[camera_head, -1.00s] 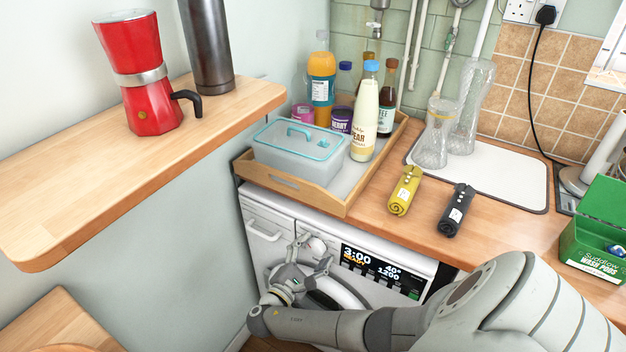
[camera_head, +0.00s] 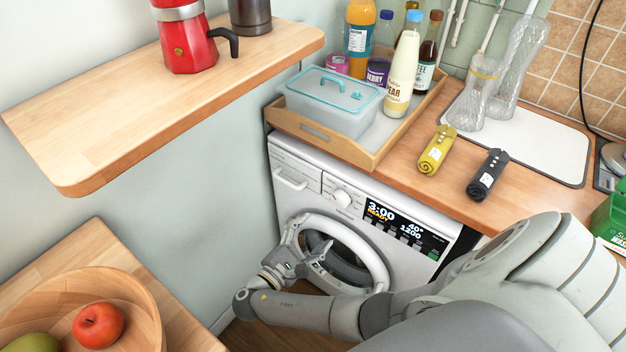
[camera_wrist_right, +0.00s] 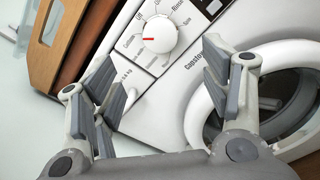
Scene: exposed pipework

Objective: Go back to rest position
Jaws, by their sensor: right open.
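My right gripper (camera_head: 306,247) is open and empty in front of the washing machine (camera_head: 300,211), near its round door (camera_head: 372,262). The right wrist view shows its two fingers (camera_wrist_right: 160,78) spread apart with nothing between them. The dial (camera_wrist_right: 160,35) shows beyond the gap, and part of the door ring (camera_wrist_right: 203,108) is behind the right finger. I cannot tell whether a finger touches the door. My right arm comes in from the lower right in the head view. My left gripper is not in view.
A wooden shelf (camera_head: 120,120) with a red moka pot (camera_head: 188,45) juts out at upper left. A wooden bowl (camera_head: 140,310) with fruit is at lower left. On the counter are a tray (camera_head: 320,140) with bottles and a tub, and yellow (camera_head: 437,150) and dark (camera_head: 487,175) rolled cloths.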

